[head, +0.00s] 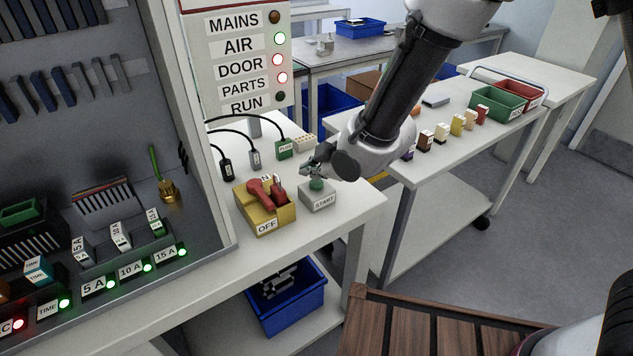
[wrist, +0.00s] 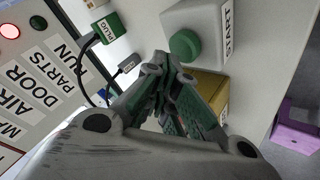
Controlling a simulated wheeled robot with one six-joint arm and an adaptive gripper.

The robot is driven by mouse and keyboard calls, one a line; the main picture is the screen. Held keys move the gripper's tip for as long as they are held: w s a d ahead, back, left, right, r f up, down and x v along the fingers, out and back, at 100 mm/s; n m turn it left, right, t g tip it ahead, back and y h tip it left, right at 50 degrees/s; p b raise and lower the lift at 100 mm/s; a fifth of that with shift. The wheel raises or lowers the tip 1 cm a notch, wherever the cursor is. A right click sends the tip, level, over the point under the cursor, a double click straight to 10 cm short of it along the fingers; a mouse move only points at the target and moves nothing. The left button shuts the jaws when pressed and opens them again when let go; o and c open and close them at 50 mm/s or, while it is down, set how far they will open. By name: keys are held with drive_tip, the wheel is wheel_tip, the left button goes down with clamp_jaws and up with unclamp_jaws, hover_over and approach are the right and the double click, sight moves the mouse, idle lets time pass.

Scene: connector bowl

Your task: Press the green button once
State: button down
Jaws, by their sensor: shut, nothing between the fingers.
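The green button (head: 316,184) sits on top of a grey box labelled START (head: 318,199) near the bench's right end. In the wrist view the green button (wrist: 185,45) and its START box (wrist: 199,24) lie just beyond my fingertips. My gripper (head: 308,168) is shut and empty, close above the button in the head view. In the wrist view my gripper (wrist: 168,62) has its fingertips beside the button's edge. I cannot tell whether they touch it.
A yellow box with a red switch marked OFF (head: 264,208) stands left of the START box. Plugs on black cables, one a green plug (head: 284,149), lie behind. A status panel (head: 236,62) rises at the back left. A blue bin (head: 288,298) is below.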

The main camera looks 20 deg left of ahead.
sight(313, 184)
drive_tip(key=shift+r, duration=0.25)
drive_tip(key=shift+r, duration=2.45)
